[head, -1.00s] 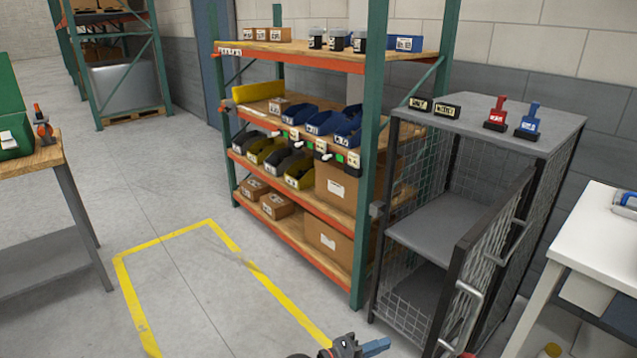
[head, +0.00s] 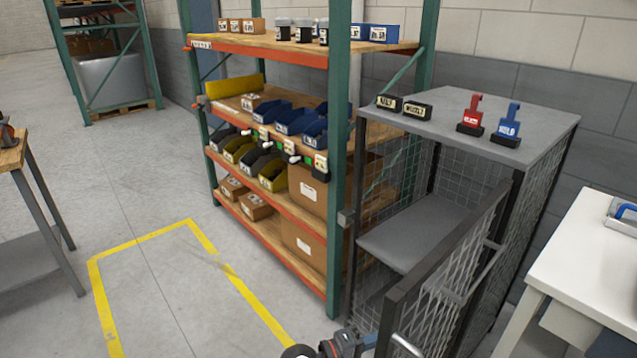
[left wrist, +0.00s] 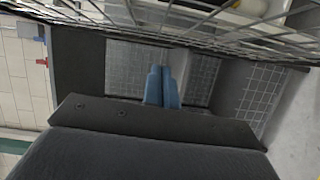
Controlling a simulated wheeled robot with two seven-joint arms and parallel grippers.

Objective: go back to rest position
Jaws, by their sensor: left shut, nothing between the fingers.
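My left gripper (head: 371,341) shows at the bottom edge of the head view, low in front of the mesh cabinet (head: 450,127). Its dark wrist is partly cut off by the frame. In the left wrist view its two blue fingers (left wrist: 163,88) lie side by side, shut and empty, with the cabinet's mesh around and beyond them. The cabinet door (head: 447,270) stands open and shows just right of this gripper in the head view. I cannot tell whether they touch. My right gripper is not in view.
A shelving rack (head: 333,200) with bins and boxes stands left of the cabinet. A white table (head: 592,245) is at the right, a workbench (head: 14,157) at the far left. Red and blue tagged items stand on the cabinet top. The yellow-marked floor (head: 180,290) is clear.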

